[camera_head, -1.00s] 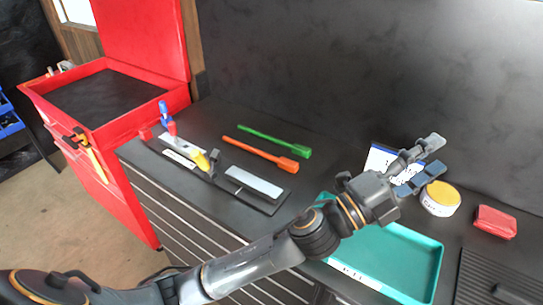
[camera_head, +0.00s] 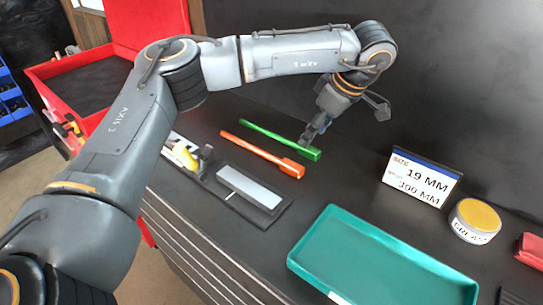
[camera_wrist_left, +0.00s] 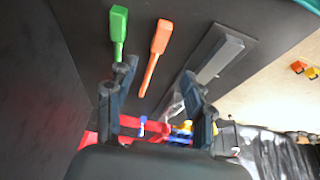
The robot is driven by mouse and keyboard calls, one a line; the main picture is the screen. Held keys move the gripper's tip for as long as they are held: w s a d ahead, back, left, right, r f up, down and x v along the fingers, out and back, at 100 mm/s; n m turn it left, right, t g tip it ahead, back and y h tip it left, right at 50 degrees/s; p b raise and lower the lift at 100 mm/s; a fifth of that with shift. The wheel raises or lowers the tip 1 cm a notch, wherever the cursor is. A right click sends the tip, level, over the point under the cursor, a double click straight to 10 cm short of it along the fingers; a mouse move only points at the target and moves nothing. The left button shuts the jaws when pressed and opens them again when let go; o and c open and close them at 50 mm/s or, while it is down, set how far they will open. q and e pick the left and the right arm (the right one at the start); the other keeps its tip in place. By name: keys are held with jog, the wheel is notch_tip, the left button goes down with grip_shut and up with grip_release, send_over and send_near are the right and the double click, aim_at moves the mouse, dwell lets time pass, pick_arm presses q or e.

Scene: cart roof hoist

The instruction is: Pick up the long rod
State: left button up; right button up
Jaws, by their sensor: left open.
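Two rods with thick block ends lie side by side on the dark bench top, a green rod (camera_head: 270,133) farther back and an orange rod (camera_head: 255,150) nearer. I cannot tell for certain which one the task calls long. My left gripper (camera_head: 313,132) is above the block end of the green rod, partly hiding it. In the left wrist view the gripper (camera_wrist_left: 158,80) is open and empty. There the green rod (camera_wrist_left: 119,25) runs to the left finger's tip, and the orange rod (camera_wrist_left: 154,58) lies ahead between the fingers. My right gripper is not in view.
A black holder with a grey plate (camera_head: 250,187) lies in front of the rods. A red tool chest (camera_head: 85,80) stands left.

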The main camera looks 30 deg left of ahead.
pick_arm(q)
jog(key=p, duration=0.2)
send_over(290, 163)
jog(key=d, duration=0.3)
jog(key=f, duration=0.7)
jog(key=shift+s+a+f, duration=0.1)
jog(key=shift+s+f, duration=0.2)
jog(key=shift+s, duration=0.05)
jog(key=shift+a+f, duration=0.1)
jog(key=shift+f, duration=0.1)
jog(key=p+x, duration=0.2)
jog(key=x, duration=0.2)
jog(key=shift+w+a+f, duration=0.1)
jog(key=shift+a+f, duration=0.2)
jog(key=shift+d, duration=0.1)
grip_shut()
